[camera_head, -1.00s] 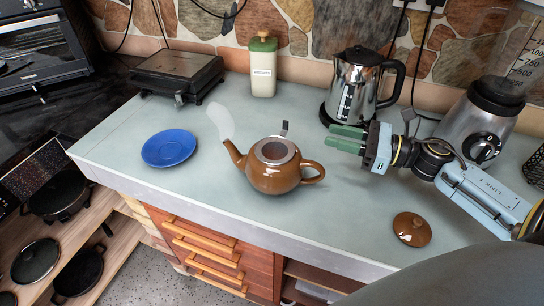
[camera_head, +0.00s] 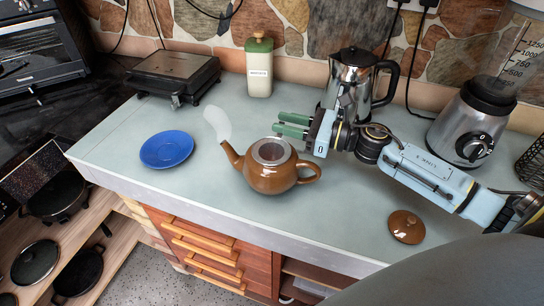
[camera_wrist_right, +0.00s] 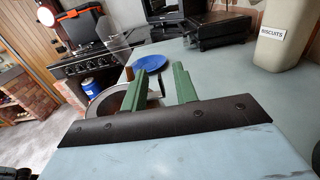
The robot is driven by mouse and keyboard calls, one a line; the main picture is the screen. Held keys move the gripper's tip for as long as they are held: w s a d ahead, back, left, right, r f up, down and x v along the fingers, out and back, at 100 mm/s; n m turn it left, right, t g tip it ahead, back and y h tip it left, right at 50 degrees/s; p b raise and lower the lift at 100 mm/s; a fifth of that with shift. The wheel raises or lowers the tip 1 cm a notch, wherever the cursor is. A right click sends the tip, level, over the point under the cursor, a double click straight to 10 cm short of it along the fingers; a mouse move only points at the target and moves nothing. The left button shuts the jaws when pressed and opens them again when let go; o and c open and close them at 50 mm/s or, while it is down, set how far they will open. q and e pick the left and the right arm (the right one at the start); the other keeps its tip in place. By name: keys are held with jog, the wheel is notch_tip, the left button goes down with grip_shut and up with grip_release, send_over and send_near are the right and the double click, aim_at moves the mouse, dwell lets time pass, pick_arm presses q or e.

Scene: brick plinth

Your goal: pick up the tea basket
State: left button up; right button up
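The tea basket (camera_head: 272,151) is a round metal strainer sitting in the mouth of the brown teapot (camera_head: 268,180). Its rim and part of the teapot also show at the left of the right wrist view (camera_wrist_right: 104,106). Its upright tab (camera_wrist_right: 156,88) shows between my right fingers in the wrist view; in the head view the fingers hide it. My right gripper (camera_head: 292,124) is open, just behind the basket, with green fingers apart on either side of the tab. I cannot tell whether either finger touches it. My left gripper is not in view.
The teapot lid (camera_head: 406,227) lies at the right front. A blue saucer (camera_head: 167,149) is left of the teapot. A steel kettle (camera_head: 352,85) stands behind my right gripper, a biscuit tin (camera_head: 259,68) at the back, and a blender (camera_head: 470,125) at the right.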

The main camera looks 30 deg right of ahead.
jog(key=shift+w+a, duration=0.5)
jog(key=shift+w, duration=0.05)
grip_shut()
